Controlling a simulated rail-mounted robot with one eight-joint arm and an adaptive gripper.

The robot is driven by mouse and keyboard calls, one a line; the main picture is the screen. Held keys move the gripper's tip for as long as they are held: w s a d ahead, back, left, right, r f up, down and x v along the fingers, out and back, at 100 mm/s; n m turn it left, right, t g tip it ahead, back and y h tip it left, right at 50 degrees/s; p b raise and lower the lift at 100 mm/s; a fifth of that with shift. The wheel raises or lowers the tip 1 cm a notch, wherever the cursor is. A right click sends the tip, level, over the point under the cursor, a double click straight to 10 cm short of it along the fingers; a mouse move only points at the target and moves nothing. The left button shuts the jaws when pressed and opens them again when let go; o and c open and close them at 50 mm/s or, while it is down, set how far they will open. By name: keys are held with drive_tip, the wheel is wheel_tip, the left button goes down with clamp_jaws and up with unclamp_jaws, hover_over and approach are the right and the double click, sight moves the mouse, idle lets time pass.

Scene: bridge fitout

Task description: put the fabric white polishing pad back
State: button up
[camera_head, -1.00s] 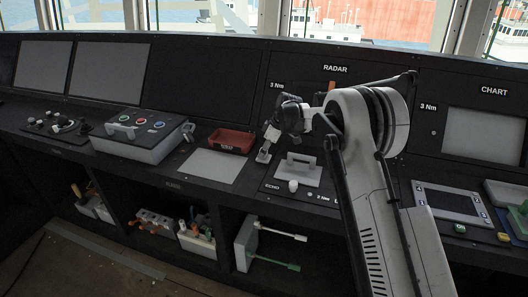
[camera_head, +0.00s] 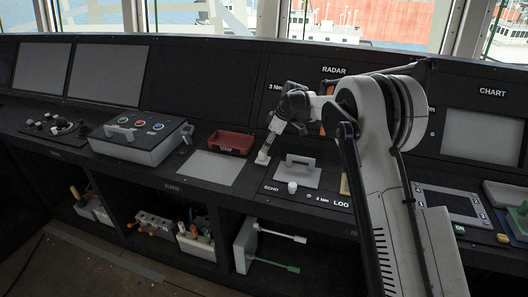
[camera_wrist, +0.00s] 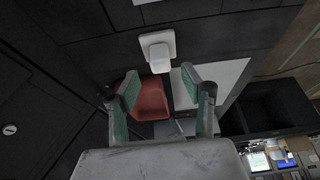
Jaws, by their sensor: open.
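My gripper (camera_head: 284,122) is over the console, in front of the radar panel, and is seen small and dark in the head view. In the wrist view its two green-padded fingers (camera_wrist: 160,84) are apart with nothing held between them. A small white piece with a square base and a raised block (camera_wrist: 158,50) lies beyond the fingertips; it seems to be the pale piece (camera_head: 263,156) below my gripper in the head view. I cannot tell whether it is the fabric white polishing pad. A red tray (camera_wrist: 150,98) shows behind the fingers; it also shows in the head view (camera_head: 230,143).
A grey plate (camera_head: 212,167) lies left of my gripper. A handled grey plate (camera_head: 303,176) and a white knob (camera_head: 292,187) are to the right. A button box (camera_head: 142,138) stands further left. Open shelves below hold a white board (camera_head: 245,246) and several tools.

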drive_tip(key=s+d+r+m+t, duration=0.1)
drive_tip(key=s+d+r, duration=0.25)
drive_tip(key=r, duration=0.25)
drive_tip(key=s+d+r+m+h, duration=0.1)
drive_tip(key=s+d+r+m, duration=0.1)
drive_tip(key=s+d+r, duration=0.3)
drive_tip(key=s+d+r+m+t, duration=0.1)
drive_tip(key=s+r, duration=0.1)
drive_tip(key=r, duration=0.5)
drive_tip(key=s+d+r+m+t+h, duration=0.1)
drive_tip(key=s+d+r+m, duration=0.3)
drive_tip(key=s, duration=0.8)
drive_tip(key=s+d+f+m+t, duration=0.1)
drive_tip(key=s+d+f+m, duration=0.1)
drive_tip(key=s, duration=0.7)
drive_tip(key=s+d+f+m+t+h, duration=0.1)
drive_tip(key=s+d, duration=0.3)
drive_tip(key=s, duration=0.6)
drive_tip(key=s+d+f+m+t+h, duration=0.1)
drive_tip(key=s+d+m, duration=0.3)
drive_tip(key=s, duration=0.6)
drive_tip(key=shift+f, duration=0.85)
